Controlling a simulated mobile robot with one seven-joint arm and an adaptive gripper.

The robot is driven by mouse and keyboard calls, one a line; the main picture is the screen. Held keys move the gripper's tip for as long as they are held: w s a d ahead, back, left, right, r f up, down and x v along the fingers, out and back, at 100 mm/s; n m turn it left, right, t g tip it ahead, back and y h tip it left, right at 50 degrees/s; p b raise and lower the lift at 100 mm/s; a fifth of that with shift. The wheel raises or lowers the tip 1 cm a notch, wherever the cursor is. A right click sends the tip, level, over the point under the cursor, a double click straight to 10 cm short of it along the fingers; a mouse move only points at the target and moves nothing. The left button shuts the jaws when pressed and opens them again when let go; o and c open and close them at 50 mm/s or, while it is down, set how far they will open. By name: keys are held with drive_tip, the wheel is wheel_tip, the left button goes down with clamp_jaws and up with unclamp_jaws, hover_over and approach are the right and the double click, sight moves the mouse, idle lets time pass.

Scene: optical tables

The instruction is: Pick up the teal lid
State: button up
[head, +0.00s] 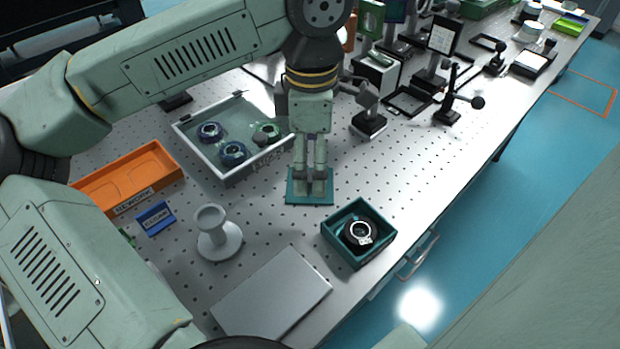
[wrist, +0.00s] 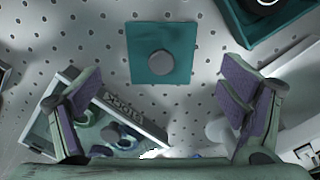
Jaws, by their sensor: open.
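The teal lid (head: 294,199) is a flat square lying on the perforated table, below my gripper (head: 311,186) in the head view. The wrist view shows the lid (wrist: 141,40) whole, at the top centre, with a round grey knob (wrist: 161,63) in its middle. My gripper (wrist: 160,98) is open and empty; its two purple-padded fingers are spread wide, on either side of and lower in the picture than the lid. In the head view the fingers hide the knob. I cannot tell the exact height of the fingertips above the lid.
An open teal box (head: 338,247) with a dark round part stands right of the lid. A grey-walled tray (head: 222,178) with several ringed parts lies left. An orange tray (head: 90,190), a white stand (head: 218,240) and a grey plate (head: 272,297) are nearby. Optical mounts crowd the back.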

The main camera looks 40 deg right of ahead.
sight(311, 176)
drive_tip(key=shift+f+p, duration=0.35)
drive_tip(key=shift+f, duration=1.55)
drive_tip(key=shift+c, duration=0.5)
drive_tip(key=shift+a, duration=0.1)
clamp_jaws()
